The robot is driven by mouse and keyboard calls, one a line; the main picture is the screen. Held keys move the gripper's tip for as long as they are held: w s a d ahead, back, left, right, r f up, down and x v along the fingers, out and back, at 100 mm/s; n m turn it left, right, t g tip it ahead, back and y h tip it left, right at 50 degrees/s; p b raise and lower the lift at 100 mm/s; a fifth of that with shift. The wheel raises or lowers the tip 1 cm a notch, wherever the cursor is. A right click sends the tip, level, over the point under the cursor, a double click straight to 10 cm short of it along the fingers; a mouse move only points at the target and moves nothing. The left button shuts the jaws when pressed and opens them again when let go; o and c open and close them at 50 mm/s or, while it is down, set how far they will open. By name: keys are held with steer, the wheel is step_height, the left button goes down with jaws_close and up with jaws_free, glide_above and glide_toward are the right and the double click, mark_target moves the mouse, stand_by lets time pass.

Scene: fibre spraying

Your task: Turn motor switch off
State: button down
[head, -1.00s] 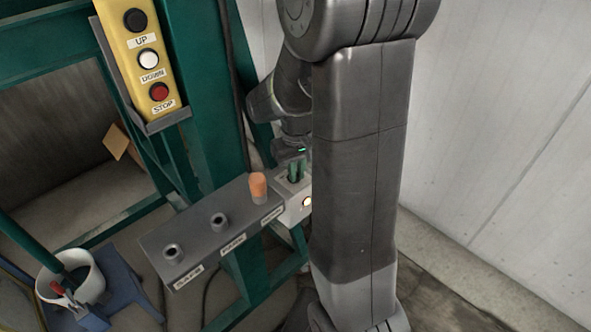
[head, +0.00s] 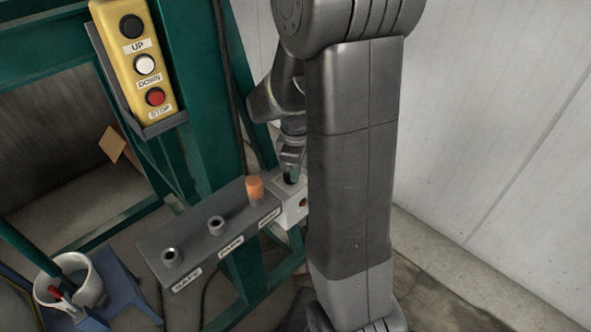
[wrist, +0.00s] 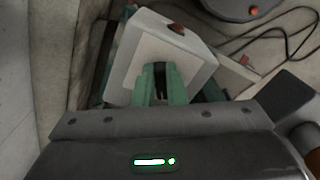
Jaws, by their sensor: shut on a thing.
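The motor switch box (head: 291,214) is a small light grey box at the right end of the dark shelf. It also shows in the wrist view (wrist: 122,72), with a red-orange lamp (wrist: 176,28) on its side that looks unlit. My gripper (head: 290,178) is above the box, partly hidden by my arm. In the wrist view my gripper's green fingers (wrist: 160,80) are shut on the dark switch knob (wrist: 160,68) on the box's face. The knob's exact angle is hard to tell between the fingers.
The dark shelf (head: 195,243) holds an orange-capped piece (head: 255,188) close to the box and two empty round sockets. A yellow pendant (head: 134,45) with UP, DOWN and STOP buttons hangs at upper left. A white bucket (head: 93,290) stands lower left. A wall is at right.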

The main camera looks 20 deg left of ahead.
steer(key=shift+w+n, duration=0.15)
steer(key=shift+n, duration=0.45)
steer(key=c, duration=1.5)
jaws_free()
step_height(320, 180, up, 14)
steer(key=shift+f+p, duration=0.1)
steer(key=shift+p, duration=0.25)
step_height(320, 180, down, 14)
steer(key=shift+r+b, duration=0.1)
steer(key=shift+b, duration=0.25)
